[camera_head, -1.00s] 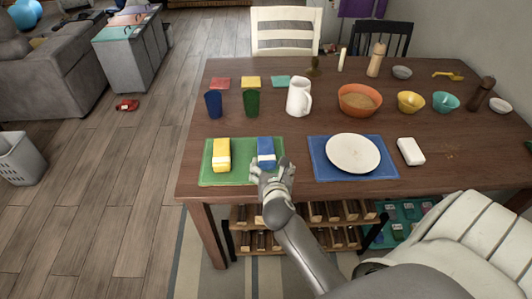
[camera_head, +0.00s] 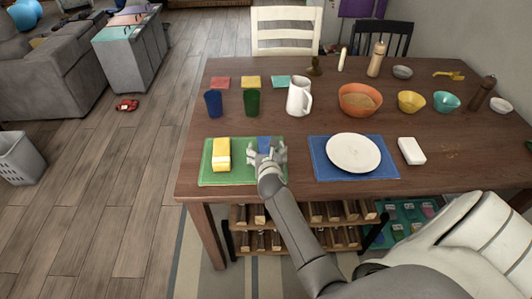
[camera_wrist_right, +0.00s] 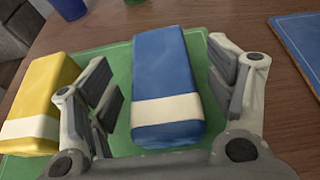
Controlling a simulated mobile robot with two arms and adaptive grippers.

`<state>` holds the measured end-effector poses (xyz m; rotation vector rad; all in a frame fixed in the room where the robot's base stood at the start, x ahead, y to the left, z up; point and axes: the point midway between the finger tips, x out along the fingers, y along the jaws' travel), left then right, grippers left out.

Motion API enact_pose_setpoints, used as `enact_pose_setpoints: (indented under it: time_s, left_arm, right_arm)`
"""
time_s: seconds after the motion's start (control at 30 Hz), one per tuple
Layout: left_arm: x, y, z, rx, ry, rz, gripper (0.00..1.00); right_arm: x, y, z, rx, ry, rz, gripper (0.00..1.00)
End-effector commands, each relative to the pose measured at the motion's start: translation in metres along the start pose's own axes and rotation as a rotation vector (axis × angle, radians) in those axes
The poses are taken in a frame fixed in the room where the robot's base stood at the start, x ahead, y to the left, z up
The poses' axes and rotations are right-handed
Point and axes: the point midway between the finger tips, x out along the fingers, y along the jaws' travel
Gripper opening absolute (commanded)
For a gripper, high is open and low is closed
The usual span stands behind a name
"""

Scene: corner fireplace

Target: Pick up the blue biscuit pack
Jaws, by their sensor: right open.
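The blue biscuit pack (camera_wrist_right: 164,82) with a cream band lies on the green placemat (camera_wrist_right: 120,60) in the right wrist view. My right gripper (camera_wrist_right: 172,85) is open, with one finger on each side of the pack and a visible gap at the left finger. In the head view the right gripper (camera_head: 267,153) covers most of the blue pack (camera_head: 264,142), of which the far end shows. A yellow pack (camera_head: 222,154) with a pale band lies to the left on the same mat; it also shows in the wrist view (camera_wrist_right: 38,100). My left gripper is out of view.
A blue mat (camera_head: 325,171) with a white plate (camera_head: 353,152) lies to the right. Blue (camera_head: 213,104) and green (camera_head: 251,102) cups and a white pitcher (camera_head: 298,97) stand behind the mat. A white block (camera_head: 411,151) lies further right.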

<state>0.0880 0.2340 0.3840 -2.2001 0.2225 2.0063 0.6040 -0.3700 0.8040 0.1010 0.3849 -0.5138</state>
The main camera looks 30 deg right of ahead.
Motion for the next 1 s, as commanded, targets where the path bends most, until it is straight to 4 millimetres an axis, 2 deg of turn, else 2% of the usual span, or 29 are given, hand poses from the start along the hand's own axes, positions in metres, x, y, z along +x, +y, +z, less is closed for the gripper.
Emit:
enact_pose_setpoints:
  time_s: [0.1, 0.33, 0.73, 1.0]
  left_arm:
    - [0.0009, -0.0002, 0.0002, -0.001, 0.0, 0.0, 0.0]
    - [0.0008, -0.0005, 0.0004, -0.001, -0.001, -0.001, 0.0]
    - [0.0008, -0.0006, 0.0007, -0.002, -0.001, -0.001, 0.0]
    - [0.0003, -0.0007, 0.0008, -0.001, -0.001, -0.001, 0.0]
  right_arm:
    - [0.0069, 0.0005, -0.0002, 0.001, 0.0, 0.001, 0.77]
    - [0.0075, 0.0003, -0.0002, 0.001, 0.0, 0.001, 0.77]
    - [0.0073, 0.0001, -0.0002, 0.001, 0.0, 0.001, 0.25]
    - [0.0069, 0.0, 0.002, 0.0, -0.002, 0.001, 0.24]
